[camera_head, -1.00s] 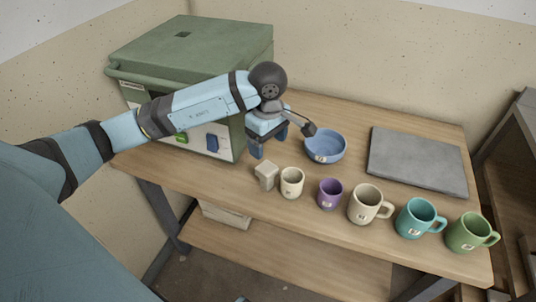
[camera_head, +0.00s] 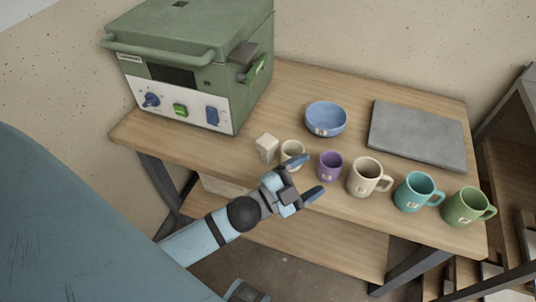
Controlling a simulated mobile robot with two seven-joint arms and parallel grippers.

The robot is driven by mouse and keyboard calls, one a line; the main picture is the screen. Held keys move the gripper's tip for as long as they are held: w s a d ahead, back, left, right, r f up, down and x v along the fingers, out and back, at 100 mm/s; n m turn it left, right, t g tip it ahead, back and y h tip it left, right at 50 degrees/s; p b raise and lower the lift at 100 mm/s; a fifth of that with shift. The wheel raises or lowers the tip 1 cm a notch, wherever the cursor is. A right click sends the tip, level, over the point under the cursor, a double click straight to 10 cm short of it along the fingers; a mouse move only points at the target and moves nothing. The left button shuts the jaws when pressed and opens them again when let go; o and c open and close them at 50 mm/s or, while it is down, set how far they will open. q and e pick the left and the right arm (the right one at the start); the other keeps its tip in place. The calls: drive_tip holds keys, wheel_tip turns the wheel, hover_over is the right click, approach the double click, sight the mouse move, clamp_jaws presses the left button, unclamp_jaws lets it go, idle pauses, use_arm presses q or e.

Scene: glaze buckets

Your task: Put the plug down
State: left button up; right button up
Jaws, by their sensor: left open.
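A small pale block (camera_head: 267,148), which looks like the plug, stands on the wooden table (camera_head: 222,153) between the kiln and the cream cup (camera_head: 293,152). Nothing holds it. My left gripper (camera_head: 309,178) is at the table's front edge, right of and nearer than the block. Its blue fingers are spread, with nothing seen between them. It overlaps part of the cream cup in the picture; I cannot tell whether they touch.
The green kiln (camera_head: 190,45) stands at the back left. A purple cup (camera_head: 330,166) is close beside my left fingers. Beige (camera_head: 364,177), teal (camera_head: 413,191) and green (camera_head: 464,206) mugs stand along the front. A blue bowl (camera_head: 326,119) and a grey slab (camera_head: 418,136) lie behind.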

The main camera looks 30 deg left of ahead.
use_arm(q)
drive_tip(key=s+a+f+n+g+y, duration=0.1)
drive_tip(key=s+f+n+g+y, duration=0.1)
drive_tip(key=s+f+n, duration=0.3)
drive_tip(key=s+a+f+n+g+y, duration=0.2)
drive_tip(key=s+f+n+g+y, duration=0.1)
drive_tip(key=f, duration=0.7)
drive_tip(key=s+n+g, duration=0.1)
drive_tip(key=s+n, duration=0.1)
drive_tip(key=n, duration=0.1)
drive_tip(key=shift+s+f+n+g, duration=0.2)
drive_tip(key=shift+s+n+g, duration=0.1)
drive_tip(key=shift+s+g, duration=0.1)
